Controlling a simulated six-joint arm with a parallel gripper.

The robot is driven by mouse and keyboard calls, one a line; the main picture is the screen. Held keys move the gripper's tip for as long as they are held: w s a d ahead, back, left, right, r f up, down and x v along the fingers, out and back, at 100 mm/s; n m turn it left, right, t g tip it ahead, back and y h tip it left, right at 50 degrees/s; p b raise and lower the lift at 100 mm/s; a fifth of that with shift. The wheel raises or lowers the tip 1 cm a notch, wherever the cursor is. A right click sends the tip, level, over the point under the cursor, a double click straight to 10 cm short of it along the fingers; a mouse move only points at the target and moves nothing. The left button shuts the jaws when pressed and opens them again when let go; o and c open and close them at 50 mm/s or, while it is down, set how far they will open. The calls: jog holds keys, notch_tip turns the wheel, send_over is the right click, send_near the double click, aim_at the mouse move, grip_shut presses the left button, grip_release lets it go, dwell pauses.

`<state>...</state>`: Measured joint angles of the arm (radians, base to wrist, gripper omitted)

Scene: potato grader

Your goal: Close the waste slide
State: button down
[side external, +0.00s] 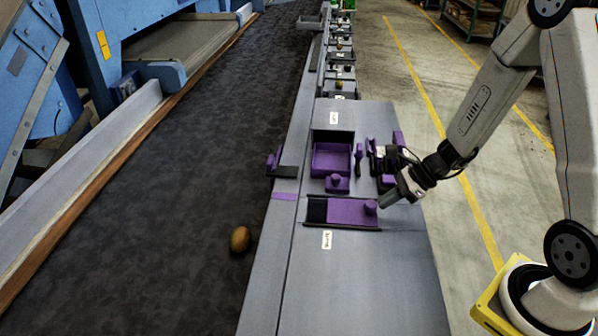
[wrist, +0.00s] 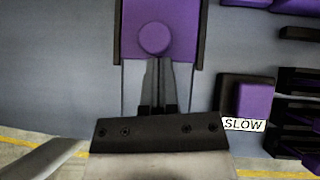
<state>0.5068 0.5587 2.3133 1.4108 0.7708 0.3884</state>
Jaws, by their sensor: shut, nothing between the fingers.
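The waste slide (side external: 346,211) looks like a flat purple plate with a round purple knob (side external: 370,207) near its right end. It sits in a dark-railed track on the grey panel, and a dark gap (side external: 317,210) shows at the track's left end. In the wrist view the purple plate (wrist: 185,25) and its knob (wrist: 154,38) are at the top centre. My gripper (side external: 386,203) is just right of the knob, tilted down, with its fingers shut and empty. In the wrist view my fingertips (wrist: 158,62) point at the knob's near edge; I cannot tell whether they touch it.
A purple open drawer (side external: 331,160) with its own knob (side external: 337,183) lies just behind the slide. Purple and black controls stand to its right, near a SLOW label (wrist: 244,125). A potato (side external: 240,240) lies on the dark belt (side external: 160,220). The panel's front (side external: 365,290) is clear.

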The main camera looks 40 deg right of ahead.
aim_at(349, 210)
jog(key=shift+w+a, duration=2)
jog(key=shift+a, duration=0.1)
jog(key=shift+s+d, duration=0.2)
jog(key=shift+d, duration=0.2)
jog(key=d, duration=0.1)
jog(key=s+d, duration=0.2)
jog(key=shift+s+d+r, duration=0.1)
jog(key=shift+s+r, duration=0.1)
jog(key=shift+r, duration=0.05)
jog(key=v, duration=0.9)
jog(key=shift+r, duration=0.2)
jog(key=shift+s, duration=0.15)
